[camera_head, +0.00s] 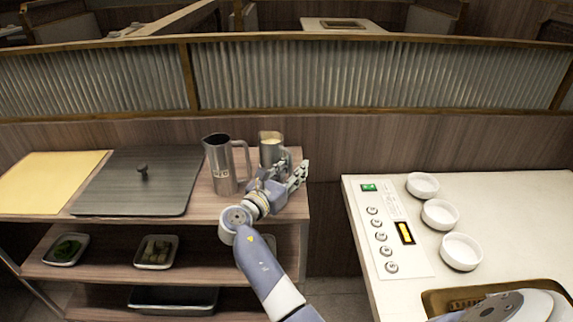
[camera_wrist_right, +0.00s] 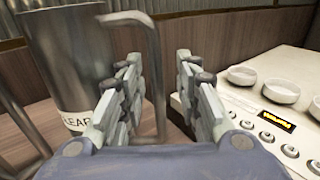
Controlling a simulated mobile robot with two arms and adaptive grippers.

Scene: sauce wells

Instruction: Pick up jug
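A tall grey metal jug (camera_head: 219,168) with a handle and a pale label stands on the wooden shelf top. A second jug (camera_head: 270,150), with pale yellow contents, stands to its right. My right gripper (camera_head: 300,172) is just right of and in front of this second jug. In the right wrist view, a metal jug (camera_wrist_right: 72,60) labelled "CLEAR", apparently the second one, is left of my right gripper (camera_wrist_right: 160,60). Its handle shows between the open fingers. I cannot tell whether they touch it. My left gripper is not in view.
A dark lid with a knob (camera_head: 140,181) and a yellow board (camera_head: 48,181) lie left of the jugs. Right of a gap, a white counter (camera_head: 520,205) carries a button panel (camera_head: 388,228) and three white bowls (camera_head: 440,213). A ribbed partition (camera_head: 300,75) stands behind.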

